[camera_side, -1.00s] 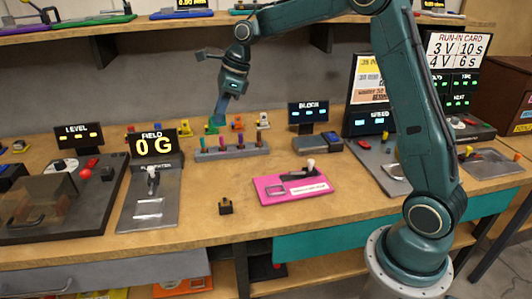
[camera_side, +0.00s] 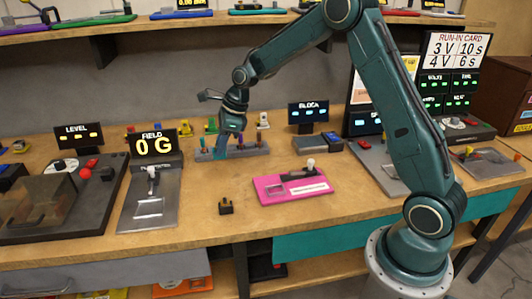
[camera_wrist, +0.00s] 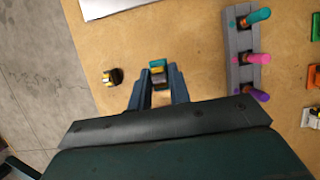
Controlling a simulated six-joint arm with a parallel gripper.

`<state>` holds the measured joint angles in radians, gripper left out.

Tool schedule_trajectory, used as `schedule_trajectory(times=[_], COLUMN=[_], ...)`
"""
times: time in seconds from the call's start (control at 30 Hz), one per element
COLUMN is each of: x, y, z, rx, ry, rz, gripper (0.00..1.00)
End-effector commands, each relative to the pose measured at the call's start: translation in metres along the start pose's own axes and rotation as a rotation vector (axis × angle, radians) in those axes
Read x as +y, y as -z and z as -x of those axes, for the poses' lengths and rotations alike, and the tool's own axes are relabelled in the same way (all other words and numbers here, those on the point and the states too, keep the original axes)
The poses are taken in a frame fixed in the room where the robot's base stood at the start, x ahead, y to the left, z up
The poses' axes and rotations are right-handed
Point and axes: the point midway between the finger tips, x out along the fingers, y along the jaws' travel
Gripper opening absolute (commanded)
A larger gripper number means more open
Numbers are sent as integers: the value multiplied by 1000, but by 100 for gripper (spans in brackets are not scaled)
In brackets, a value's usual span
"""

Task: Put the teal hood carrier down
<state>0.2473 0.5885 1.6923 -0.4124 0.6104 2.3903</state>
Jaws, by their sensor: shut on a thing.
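The teal hood carrier (camera_wrist: 158,64) is a small block with a teal top and dark and yellow parts. My gripper (camera_wrist: 159,82) is shut on it, one finger on each side, in the wrist view. In the side view my gripper (camera_side: 219,151) points down in front of the grey peg rack (camera_side: 204,155), low over the wooden bench. The carrier is too small to make out there. I cannot tell whether it touches the bench.
The rack, with teal, pink and purple pegs, also shows right of my gripper in the wrist view (camera_wrist: 233,70). A small black and gold piece (camera_side: 225,207) stands nearer the front edge. A pink board (camera_side: 278,191) lies right of it. Bare wood lies between them.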

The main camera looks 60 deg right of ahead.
Motion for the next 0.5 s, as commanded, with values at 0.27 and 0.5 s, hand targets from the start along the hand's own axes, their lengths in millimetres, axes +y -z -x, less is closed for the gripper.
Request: schedule_trajectory(times=[0.27, 0.5], x=[0, 0], y=[18, 20], z=[-42, -50], rx=[2, 0], ry=[-2, 0], rz=[1, 1], gripper=[0, 0])
